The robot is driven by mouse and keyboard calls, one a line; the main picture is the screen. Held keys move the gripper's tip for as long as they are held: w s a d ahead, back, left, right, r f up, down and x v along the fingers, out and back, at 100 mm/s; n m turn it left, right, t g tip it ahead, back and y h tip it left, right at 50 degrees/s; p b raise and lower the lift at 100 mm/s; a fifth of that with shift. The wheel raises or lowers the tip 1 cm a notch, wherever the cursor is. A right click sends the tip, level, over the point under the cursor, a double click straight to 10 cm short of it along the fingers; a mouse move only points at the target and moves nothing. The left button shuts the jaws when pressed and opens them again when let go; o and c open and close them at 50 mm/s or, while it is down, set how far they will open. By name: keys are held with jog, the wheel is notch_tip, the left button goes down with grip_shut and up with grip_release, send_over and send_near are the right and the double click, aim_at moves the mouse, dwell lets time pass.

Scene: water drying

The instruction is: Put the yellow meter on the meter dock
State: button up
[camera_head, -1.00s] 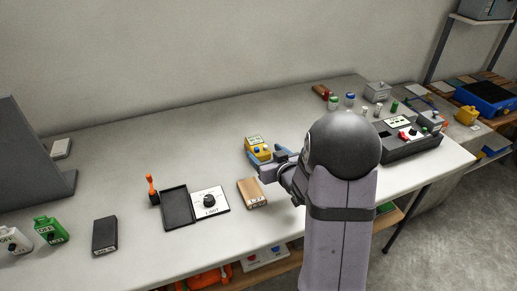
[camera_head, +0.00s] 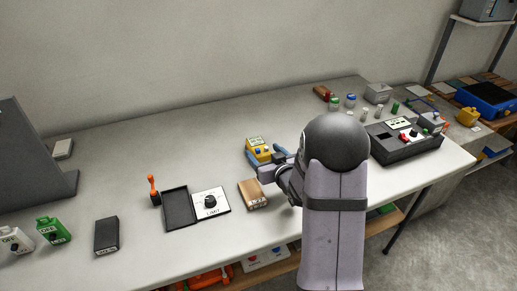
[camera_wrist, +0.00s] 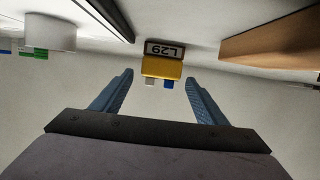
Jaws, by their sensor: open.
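The yellow meter (camera_head: 256,146) stands on the bench near its middle, with a light display on its upper face and blue parts. In the wrist view the meter (camera_wrist: 162,68) appears upside down with an L29 label, lying ahead between the finger lines. My gripper (camera_wrist: 159,77) is open and empty, one blue finger on each side of that line. In the head view my gripper (camera_head: 268,162) is just right of the meter, and any contact cannot be told. The meter dock is not clearly identifiable; a black tray (camera_head: 180,208) lies beside the white LIMIT dial panel (camera_head: 211,202).
A brown block (camera_head: 253,194) lies in front of my gripper. An orange-handled tool (camera_head: 153,190) stands left of the tray. A dark box (camera_head: 106,235) and a green meter (camera_head: 53,231) are at front left. A dark console (camera_head: 405,147) sits at right. The back centre is clear.

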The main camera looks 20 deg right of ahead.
aim_at(259, 146)
jog(key=shift+x, duration=1.8)
jog(key=shift+r, duration=0.15)
jog(key=c, duration=1.4)
jog(key=shift+r+p, duration=0.6)
jog(key=shift+r, duration=4.5)
jog(key=shift+c, duration=0.2)
